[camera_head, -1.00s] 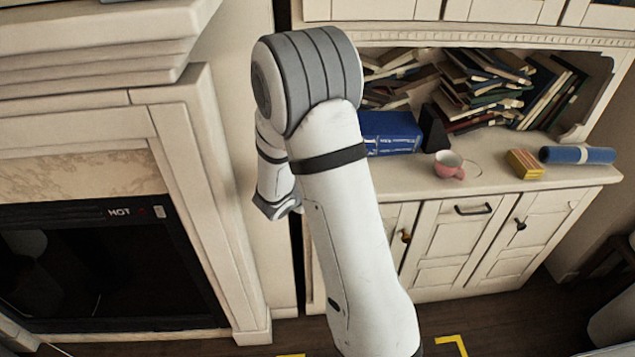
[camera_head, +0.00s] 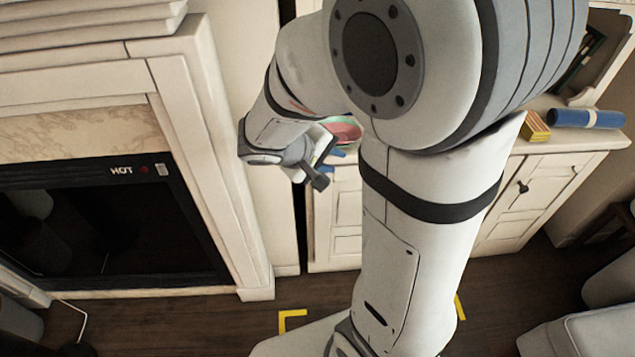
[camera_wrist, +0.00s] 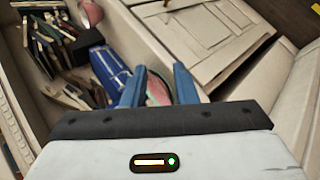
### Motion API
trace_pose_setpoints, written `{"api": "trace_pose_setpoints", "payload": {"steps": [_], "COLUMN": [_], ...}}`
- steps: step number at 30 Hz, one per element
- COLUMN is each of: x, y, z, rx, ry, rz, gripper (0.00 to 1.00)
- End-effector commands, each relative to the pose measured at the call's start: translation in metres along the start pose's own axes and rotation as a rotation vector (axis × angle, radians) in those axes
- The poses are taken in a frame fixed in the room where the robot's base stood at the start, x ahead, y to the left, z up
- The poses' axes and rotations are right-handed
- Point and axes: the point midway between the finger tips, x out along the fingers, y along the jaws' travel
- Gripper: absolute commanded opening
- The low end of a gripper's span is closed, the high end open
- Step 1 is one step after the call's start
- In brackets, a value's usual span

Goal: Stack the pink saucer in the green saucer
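The pink saucer (camera_head: 345,131) shows beside my arm at the left end of the cabinet top. A green rim of the green saucer (camera_head: 352,150) shows around part of it. In the wrist view the pink saucer (camera_wrist: 157,90) and a strip of the green saucer (camera_wrist: 172,82) appear between my fingers. The pink seems to lie in the green, but much is hidden. My gripper (camera_head: 331,162) has blue fingertips close to the saucers. In the wrist view my gripper (camera_wrist: 158,84) has its fingers apart. I cannot tell whether they touch a saucer.
A blue book (camera_wrist: 110,68) lies near the left finger, with piled books (camera_wrist: 45,45) beyond. A pink mug (camera_wrist: 91,12) is farther off. A yellow box (camera_head: 535,126) and blue roll (camera_head: 587,118) sit at the right. A fireplace (camera_head: 90,230) stands at the left.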

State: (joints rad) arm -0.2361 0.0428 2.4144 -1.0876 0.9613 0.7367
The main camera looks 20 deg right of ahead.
Motion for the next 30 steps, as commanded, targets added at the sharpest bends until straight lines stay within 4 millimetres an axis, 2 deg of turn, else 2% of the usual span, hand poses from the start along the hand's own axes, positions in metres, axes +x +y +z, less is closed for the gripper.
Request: {"api": "trace_pose_setpoints", "payload": {"steps": [1, 3, 6, 9, 13, 18, 30], "x": [-0.007, -0.017, -0.036, -0.057, -0.083, -0.102, -0.105], "y": [0.005, 0.002, -0.006, -0.015, -0.023, -0.028, -0.030], "z": [0.019, 0.042, 0.066, 0.080, 0.086, 0.087, 0.086], "rx": [0.052, 0.105, 0.179, 0.244, 0.310, 0.348, 0.351], "ry": [-0.037, -0.077, -0.096, -0.075, -0.016, 0.040, 0.047], "rz": [-0.071, -0.183, -0.352, -0.509, -0.663, -0.759, -0.773], "gripper": [0.26, 0.26, 0.26, 0.26, 0.26, 0.26, 0.26]}}
